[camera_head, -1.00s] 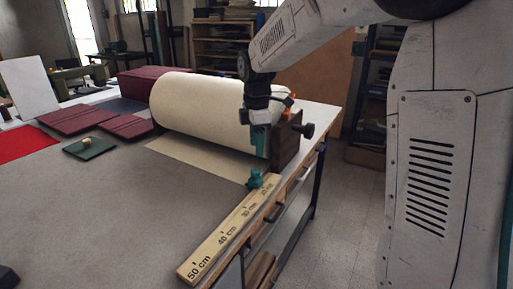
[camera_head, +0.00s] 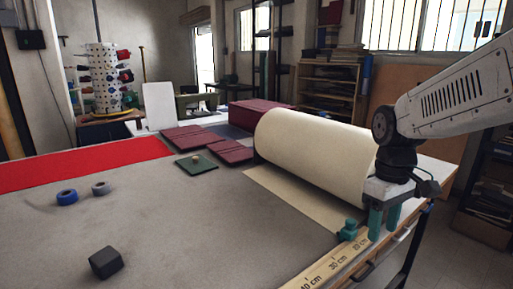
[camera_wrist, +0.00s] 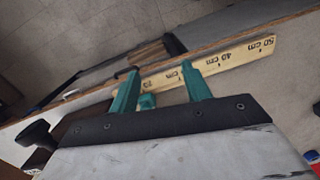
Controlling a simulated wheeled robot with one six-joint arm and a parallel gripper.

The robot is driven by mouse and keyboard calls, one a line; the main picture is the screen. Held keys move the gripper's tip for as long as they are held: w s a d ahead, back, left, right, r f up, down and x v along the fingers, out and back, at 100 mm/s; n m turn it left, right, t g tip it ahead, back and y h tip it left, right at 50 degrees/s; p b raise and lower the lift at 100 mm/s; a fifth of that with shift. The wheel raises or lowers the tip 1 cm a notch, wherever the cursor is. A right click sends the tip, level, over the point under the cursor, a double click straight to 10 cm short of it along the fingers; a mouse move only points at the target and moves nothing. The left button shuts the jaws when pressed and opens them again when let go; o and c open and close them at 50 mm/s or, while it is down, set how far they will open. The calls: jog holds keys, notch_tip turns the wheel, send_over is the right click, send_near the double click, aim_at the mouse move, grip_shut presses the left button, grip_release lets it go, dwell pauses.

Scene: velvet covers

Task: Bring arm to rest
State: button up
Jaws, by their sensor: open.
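My gripper (camera_head: 384,224) hangs at the right end of the cream roll (camera_head: 318,150), above the table's right edge. Its two teal fingers point down and stand apart, with nothing held between them. In the wrist view my gripper (camera_wrist: 160,68) also shows open, with the wooden ruler (camera_wrist: 240,52) lying beyond the fingertips. A small teal piece (camera_wrist: 148,101) shows between the fingers in that view, apart from them. In the head view a teal knob-like piece (camera_head: 349,230) stands at the ruler's far end, left of my fingers.
The ruler (camera_head: 322,272) lies along the table's right edge. A black block (camera_head: 106,262), a blue tape roll (camera_head: 67,197) and a grey one (camera_head: 101,188) are on the grey tabletop (camera_head: 190,235). Dark red covers (camera_head: 222,150) and a green board (camera_head: 196,164) lie farther back.

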jog(key=s+r+m+t, duration=0.2)
jog(key=s+m, duration=0.3)
jog(key=s, duration=1.3)
jog(key=shift+s+m+t, duration=0.3)
jog(key=shift+s, duration=0.05)
jog(key=shift+r, duration=0.1)
dwell(1.6)
